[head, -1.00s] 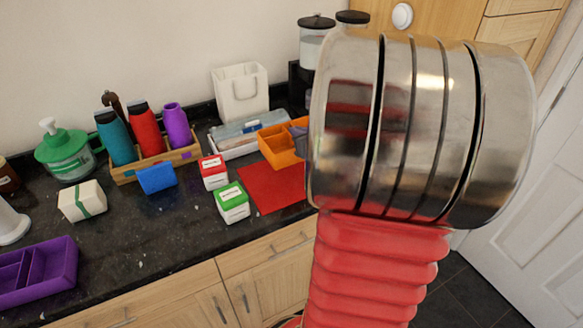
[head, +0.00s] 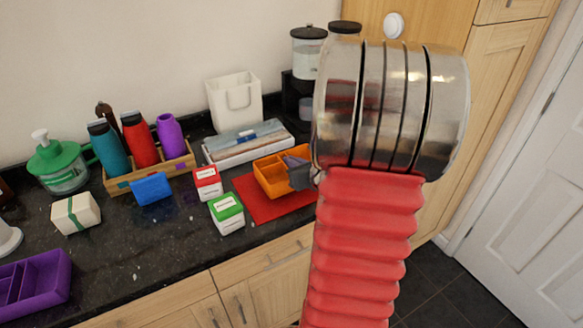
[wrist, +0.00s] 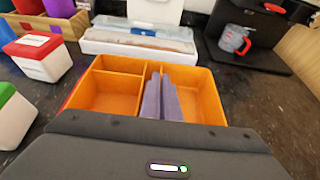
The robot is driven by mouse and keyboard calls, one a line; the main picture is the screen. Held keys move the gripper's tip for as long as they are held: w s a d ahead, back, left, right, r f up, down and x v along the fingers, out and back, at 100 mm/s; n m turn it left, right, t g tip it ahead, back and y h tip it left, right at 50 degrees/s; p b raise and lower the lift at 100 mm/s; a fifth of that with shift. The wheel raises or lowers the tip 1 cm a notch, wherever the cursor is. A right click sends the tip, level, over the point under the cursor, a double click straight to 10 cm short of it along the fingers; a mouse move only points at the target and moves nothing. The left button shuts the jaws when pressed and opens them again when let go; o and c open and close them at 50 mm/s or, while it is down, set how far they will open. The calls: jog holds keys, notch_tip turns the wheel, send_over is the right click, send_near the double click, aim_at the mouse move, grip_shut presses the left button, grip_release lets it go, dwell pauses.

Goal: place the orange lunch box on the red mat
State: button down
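The orange lunch box (head: 268,182) is an open tray with compartments, upright over the red mat (head: 262,208). I cannot tell for sure whether its base touches the mat. The mat shows in front and to the left of it; its right part is hidden by my arm. My gripper (head: 300,168) reaches the box from the right. In the wrist view, the grey-purple fingers of my gripper (wrist: 161,98) are close together inside the lunch box (wrist: 209,92), apparently shut on its inner divider. The near wall of the box is hidden by my gripper's body.
Red-lidded (head: 207,183) and green-lidded (head: 227,213) canisters stand left of the mat. A white tray (head: 225,160) lies behind it. A coffee machine (head: 292,92) stands at the back. A bottle rack (head: 178,168) is further left. The counter's front edge is close to the mat.

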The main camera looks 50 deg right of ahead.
jog(key=shift+f, duration=0.95)
jog(key=shift+f, duration=0.1)
jog(key=c, duration=2)
grip_release()
